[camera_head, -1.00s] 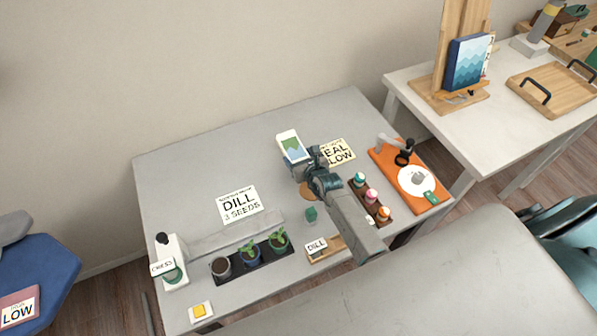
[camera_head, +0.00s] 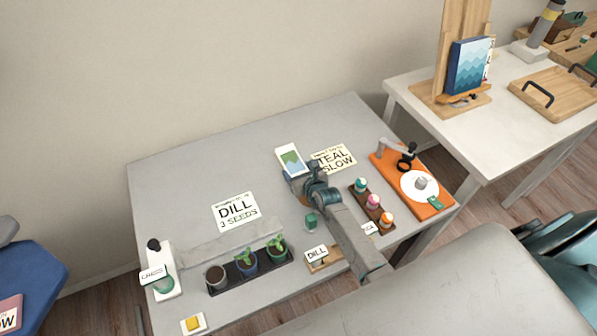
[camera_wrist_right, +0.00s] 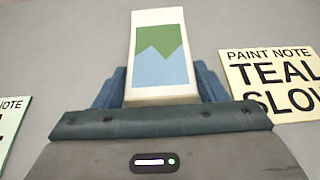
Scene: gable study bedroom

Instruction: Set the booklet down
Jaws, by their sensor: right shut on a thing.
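The booklet (camera_head: 289,159) is white with a green and blue picture on its cover. It is over the back middle of the grey table (camera_head: 180,175), just left of the TEAL SLOW paint note (camera_head: 333,158). My right gripper (camera_head: 295,176) is shut on its near end. In the right wrist view the booklet (camera_wrist_right: 160,50) sticks out ahead between the blue fingers (camera_wrist_right: 160,88), cover facing the camera. I cannot tell whether it touches the table. My left gripper is not in view.
The DILL 3 SEEDS note (camera_head: 236,210) lies to the left. A black tray of pots (camera_head: 228,287), a paint rack (camera_head: 385,222) and an orange board (camera_head: 437,208) stand on the table. The table's back left is bare.

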